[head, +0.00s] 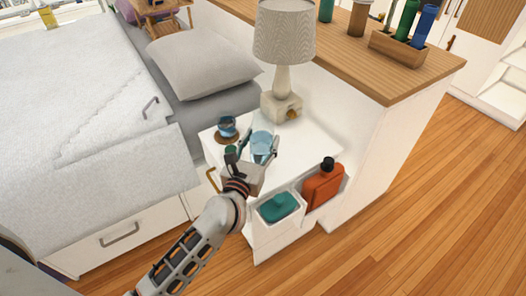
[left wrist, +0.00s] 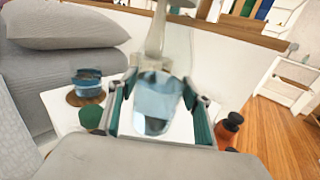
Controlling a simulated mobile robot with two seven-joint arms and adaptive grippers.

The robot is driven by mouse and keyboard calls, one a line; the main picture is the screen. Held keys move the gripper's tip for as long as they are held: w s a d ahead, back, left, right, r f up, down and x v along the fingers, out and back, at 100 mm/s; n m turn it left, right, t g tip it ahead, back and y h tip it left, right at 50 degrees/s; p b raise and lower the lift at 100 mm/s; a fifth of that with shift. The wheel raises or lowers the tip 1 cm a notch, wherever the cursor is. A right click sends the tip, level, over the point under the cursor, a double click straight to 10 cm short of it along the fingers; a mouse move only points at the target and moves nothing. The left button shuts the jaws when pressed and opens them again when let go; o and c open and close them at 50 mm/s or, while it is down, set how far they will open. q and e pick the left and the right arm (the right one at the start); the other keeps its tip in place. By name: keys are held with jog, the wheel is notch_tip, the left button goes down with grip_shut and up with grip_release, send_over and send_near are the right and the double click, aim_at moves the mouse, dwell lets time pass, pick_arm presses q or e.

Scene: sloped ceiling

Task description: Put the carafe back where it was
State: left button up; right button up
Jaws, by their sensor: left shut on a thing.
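The carafe (head: 262,143) is clear with a light blue lower part. It is between the fingers of my left gripper (head: 252,154), which is shut on it. In the left wrist view the carafe (left wrist: 156,103) stands roughly upright between the two green-padded fingers (left wrist: 158,118). It is over the front part of the white nightstand top (head: 308,150); I cannot tell whether its base touches. My right gripper is not in view.
A blue cup (head: 227,125) on a round wooden coaster (head: 226,138) stands left of the carafe. A small green object (left wrist: 92,117) is close to the left finger. A lamp (head: 283,103) stands behind. An orange bottle (head: 322,186) and teal item (head: 279,207) sit in front holders.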

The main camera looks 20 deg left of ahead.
pick_arm(q)
notch_tip(320, 180, down, 4)
jog(key=shift+s+b, duration=0.1)
jog(key=shift+b, duration=0.95)
jog(key=shift+f, duration=0.1)
jog(key=shift+f+b, duration=0.1)
jog(key=shift+b, duration=0.2)
jog(key=o, duration=1)
jog(key=shift+o, duration=0.2)
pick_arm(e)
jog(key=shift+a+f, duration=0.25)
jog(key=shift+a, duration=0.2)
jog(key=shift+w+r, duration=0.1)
